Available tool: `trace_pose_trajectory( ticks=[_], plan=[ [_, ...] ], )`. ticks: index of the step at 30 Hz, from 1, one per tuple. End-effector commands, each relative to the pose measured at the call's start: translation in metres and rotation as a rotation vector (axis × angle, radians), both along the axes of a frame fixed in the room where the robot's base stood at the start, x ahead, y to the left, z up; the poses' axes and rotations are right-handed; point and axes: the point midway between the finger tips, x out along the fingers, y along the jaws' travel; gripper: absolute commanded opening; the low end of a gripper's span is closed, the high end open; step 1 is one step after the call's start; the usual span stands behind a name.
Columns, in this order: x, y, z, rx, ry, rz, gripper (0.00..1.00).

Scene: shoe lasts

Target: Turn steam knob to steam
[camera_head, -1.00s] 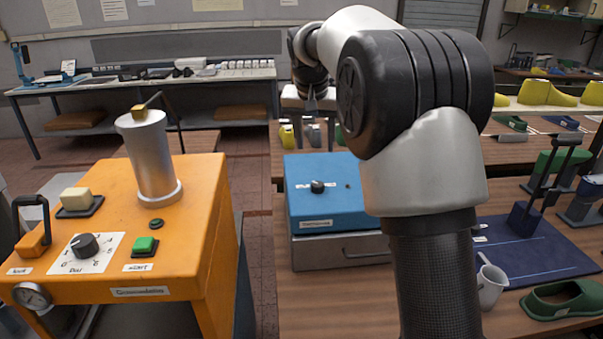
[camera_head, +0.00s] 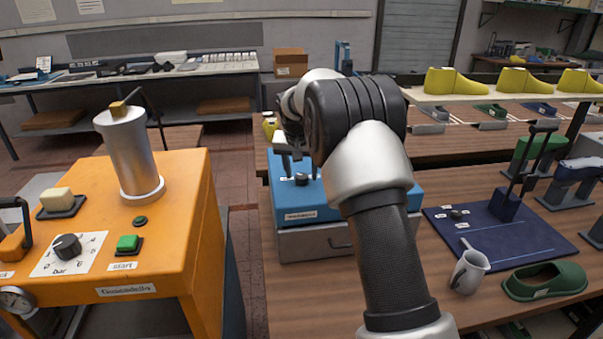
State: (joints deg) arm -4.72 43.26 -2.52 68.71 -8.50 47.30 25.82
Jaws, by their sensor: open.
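A small black knob (camera_head: 302,179) sits on top of the blue box (camera_head: 310,212), which rests on a grey drawer unit. The words on the box's labels are too small to read, and I cannot tell which way the knob points. My gripper (camera_head: 299,168) is open, pointing down over the box, with its fingers just above or around the knob. I cannot tell whether they touch it. My arm covers the right part of the box.
An orange machine (camera_head: 110,220) with a metal cylinder (camera_head: 130,150), a bar dial (camera_head: 67,247) and a green start button (camera_head: 128,243) stands at left. A white jug (camera_head: 469,271), a green shoe (camera_head: 545,281) and a blue mat (camera_head: 500,238) lie right of my arm.

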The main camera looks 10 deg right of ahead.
Motion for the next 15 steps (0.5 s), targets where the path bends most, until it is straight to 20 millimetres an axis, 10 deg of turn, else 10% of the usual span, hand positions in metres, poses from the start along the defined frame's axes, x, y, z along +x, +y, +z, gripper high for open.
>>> trace_pose_trajectory(
  ticks=[12, 15],
  plan=[
    [0.0038, -0.0012, -0.0094, 0.000, -0.001, 0.000, 0.50],
    [0.0037, -0.0012, -0.0093, 0.000, -0.001, 0.000, 0.35]
  ],
)
